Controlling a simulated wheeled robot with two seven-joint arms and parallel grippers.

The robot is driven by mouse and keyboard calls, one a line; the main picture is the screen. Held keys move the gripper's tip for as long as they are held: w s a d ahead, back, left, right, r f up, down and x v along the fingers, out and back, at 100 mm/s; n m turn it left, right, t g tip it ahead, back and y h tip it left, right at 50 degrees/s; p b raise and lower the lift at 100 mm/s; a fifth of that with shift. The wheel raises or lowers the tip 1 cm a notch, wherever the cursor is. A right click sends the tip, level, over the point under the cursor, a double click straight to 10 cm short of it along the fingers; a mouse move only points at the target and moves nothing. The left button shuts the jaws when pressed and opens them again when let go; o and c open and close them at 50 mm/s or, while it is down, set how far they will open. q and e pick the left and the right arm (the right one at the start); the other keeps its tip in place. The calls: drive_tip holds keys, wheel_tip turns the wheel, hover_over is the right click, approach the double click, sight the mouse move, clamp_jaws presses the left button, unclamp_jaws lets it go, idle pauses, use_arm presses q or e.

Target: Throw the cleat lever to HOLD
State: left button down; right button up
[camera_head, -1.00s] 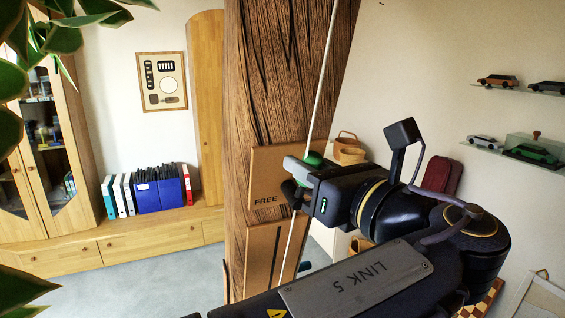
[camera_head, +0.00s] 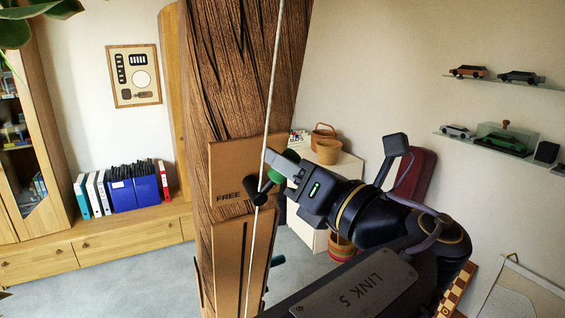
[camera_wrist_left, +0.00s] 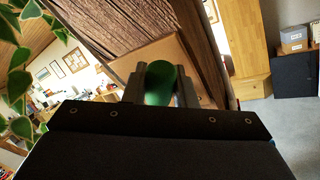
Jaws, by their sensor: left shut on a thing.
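The cleat lever shows as a dark pivot piece (camera_head: 258,189) and a green knob (camera_head: 290,156) on a tan plate (camera_head: 228,170) marked FREE at its lower left. The plate is on a dark timber post (camera_head: 240,70). My left gripper (camera_head: 284,164) is shut on the green knob, which also shows between its fingers in the left wrist view (camera_wrist_left: 160,84). The gripper and knob are to the right of the FREE mark. Any HOLD mark is hidden or cannot be read. My right gripper is not in view.
A pale rope (camera_head: 271,90) runs down the post's face, close beside the lever and my left gripper. A white cabinet (camera_head: 335,180) with baskets stands behind to the right. Wall shelves (camera_head: 500,142) hold model cars. Grey floor (camera_head: 130,275) is clear at left.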

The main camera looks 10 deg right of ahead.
use_arm(q)
drive_tip(key=shift+f, duration=0.1)
drive_tip(key=c, duration=1.2)
unclamp_jaws()
drive_tip(key=shift+s+d, duration=0.1)
drive_tip(key=b+v, duration=0.1)
drive_tip(key=v, duration=0.6)
drive_tip(key=shift+s+d, duration=0.15)
drive_tip(key=shift+s, duration=0.15)
